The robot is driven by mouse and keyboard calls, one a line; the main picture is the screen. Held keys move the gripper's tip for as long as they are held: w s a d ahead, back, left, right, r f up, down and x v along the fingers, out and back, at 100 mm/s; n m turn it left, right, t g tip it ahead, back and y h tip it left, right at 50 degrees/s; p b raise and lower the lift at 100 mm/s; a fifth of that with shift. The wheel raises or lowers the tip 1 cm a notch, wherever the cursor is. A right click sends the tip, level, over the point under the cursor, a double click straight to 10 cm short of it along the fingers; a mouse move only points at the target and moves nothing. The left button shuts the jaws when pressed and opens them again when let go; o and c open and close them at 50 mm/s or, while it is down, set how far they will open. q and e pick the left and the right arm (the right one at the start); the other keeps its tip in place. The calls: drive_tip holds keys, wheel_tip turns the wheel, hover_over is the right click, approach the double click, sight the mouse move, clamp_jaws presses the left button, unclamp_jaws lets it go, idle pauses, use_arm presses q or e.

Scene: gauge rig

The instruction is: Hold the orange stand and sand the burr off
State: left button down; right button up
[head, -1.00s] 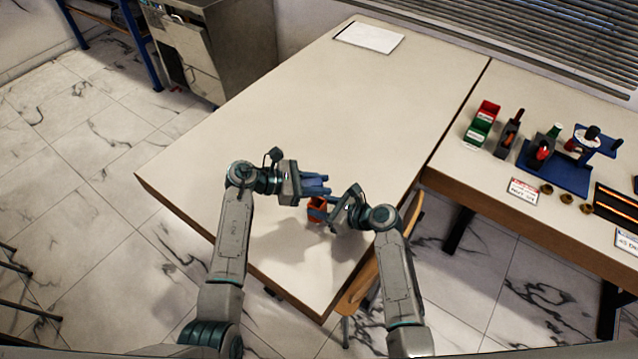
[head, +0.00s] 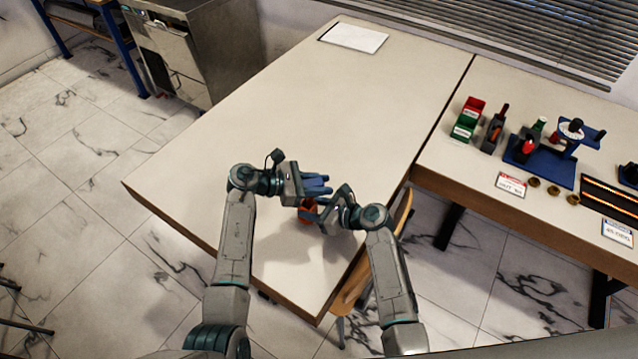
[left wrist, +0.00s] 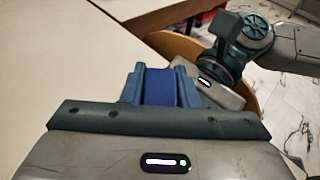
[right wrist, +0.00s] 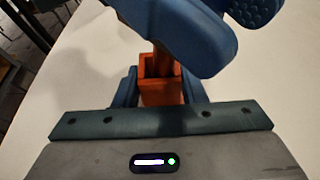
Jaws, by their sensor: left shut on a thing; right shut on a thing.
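The orange stand (head: 306,213) is between the fingers of my right gripper (head: 311,209), over the near part of the big table. In the right wrist view the stand (right wrist: 160,88) looks like an open-topped square box with a brownish piece rising from it. My right gripper is shut on it. My left gripper (head: 318,184) is just above and beyond the stand, shut on a blue block (left wrist: 160,87). The left gripper's blue fingers cross over the stand's top in the right wrist view and hide part of it. I cannot make out the burr.
The big table (head: 230,130) is otherwise clear, except for a white sheet (head: 354,37) at its far end. A side bench at right holds red and green bins (head: 468,118), a blue-based rig (head: 540,165) and several brass pieces. A wooden chair (head: 365,285) stands by the table's right edge.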

use_arm(q)
drive_tip(key=shift+s+a+f, duration=0.15)
drive_tip(key=shift+f, duration=0.2)
use_arm(e)
drive_tip(key=shift+r, duration=0.1)
use_arm(q)
drive_tip(key=shift+s+a, duration=0.2)
drive_tip(key=shift+a, duration=1.25)
use_arm(e)
drive_tip(key=shift+w, duration=0.1)
use_arm(q)
drive_tip(key=shift+w+d, duration=0.1)
drive_tip(key=shift+d, duration=0.7)
drive_tip(key=shift+w+d+r, duration=0.2)
drive_tip(key=shift+d+r, duration=0.2)
drive_tip(key=shift+r, duration=0.2)
drive_tip(key=shift+w+d+r, duration=0.15)
drive_tip(key=shift+d+r, duration=0.2)
drive_tip(key=shift+r, duration=0.25)
use_arm(e)
drive_tip(key=shift+w, duration=0.1)
use_arm(q)
drive_tip(key=shift+d+r, duration=0.4)
drive_tip(key=shift+r, duration=0.4)
drive_tip(key=shift+d+r, duration=0.4)
drive_tip(key=shift+r, duration=0.35)
